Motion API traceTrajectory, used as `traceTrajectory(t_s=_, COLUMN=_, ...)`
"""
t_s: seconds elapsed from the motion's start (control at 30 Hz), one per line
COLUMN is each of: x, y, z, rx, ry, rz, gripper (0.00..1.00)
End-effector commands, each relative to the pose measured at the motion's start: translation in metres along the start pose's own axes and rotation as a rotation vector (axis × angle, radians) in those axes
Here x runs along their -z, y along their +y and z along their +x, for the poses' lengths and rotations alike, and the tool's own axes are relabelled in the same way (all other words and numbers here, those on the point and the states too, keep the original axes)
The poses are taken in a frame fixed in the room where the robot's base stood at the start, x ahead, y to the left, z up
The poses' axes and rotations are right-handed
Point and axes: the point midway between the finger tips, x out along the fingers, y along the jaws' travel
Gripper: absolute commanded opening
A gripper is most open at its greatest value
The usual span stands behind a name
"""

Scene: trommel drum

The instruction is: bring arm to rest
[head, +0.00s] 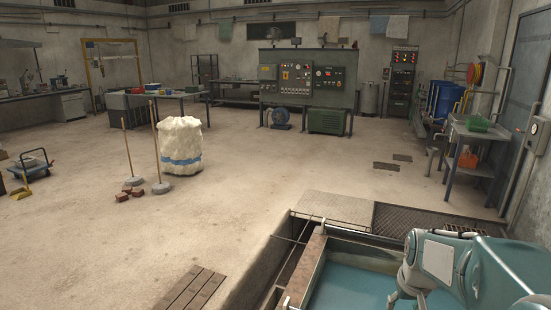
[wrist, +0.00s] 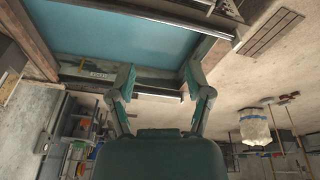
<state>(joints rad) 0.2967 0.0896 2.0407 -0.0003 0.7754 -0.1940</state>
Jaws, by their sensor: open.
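My gripper (wrist: 160,92) shows in the wrist view with its two teal-padded fingers spread wide apart. It is open, and nothing shows between the fingers. The wrist view is tilted, and beyond the fingers lies the edge of a tank of blue-green water (wrist: 140,35). In the head view my teal and white arm reaches in at the lower right, over the tank (head: 355,290). The gripper itself cannot be made out in the head view.
A control cabinet (head: 308,80) stands at the back. A metal table (head: 480,133) is at the right. The middle floor is clear.

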Motion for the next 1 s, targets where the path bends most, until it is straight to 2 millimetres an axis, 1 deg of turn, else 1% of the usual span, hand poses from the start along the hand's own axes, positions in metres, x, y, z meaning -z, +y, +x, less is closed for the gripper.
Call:
traceTrajectory(t_s=0.03, x=-0.006, y=-0.009, z=-0.014, rx=0.001, ry=0.019, rz=-0.007, gripper=0.65)
traceTrajectory(t_s=0.2, x=-0.030, y=-0.033, z=-0.049, rx=0.007, ry=0.064, rz=-0.023, gripper=0.65)
traceTrajectory(t_s=0.37, x=-0.057, y=-0.053, z=-0.077, rx=0.016, ry=0.106, rz=-0.037, gripper=0.65)
traceTrajectory(t_s=0.5, x=-0.083, y=-0.069, z=-0.097, rx=0.027, ry=0.144, rz=-0.050, gripper=0.65)
traceTrajectory(t_s=0.7, x=-0.122, y=-0.086, z=-0.118, rx=0.047, ry=0.196, rz=-0.066, gripper=0.65)
traceTrajectory(t_s=0.8, x=-0.142, y=-0.093, z=-0.124, rx=0.058, ry=0.222, rz=-0.074, gripper=0.65)
traceTrajectory(t_s=0.9, x=-0.159, y=-0.099, z=-0.129, rx=0.069, ry=0.242, rz=-0.080, gripper=0.65)
traceTrajectory(t_s=1.0, x=-0.170, y=-0.102, z=-0.131, rx=0.077, ry=0.256, rz=-0.084, gripper=0.65)
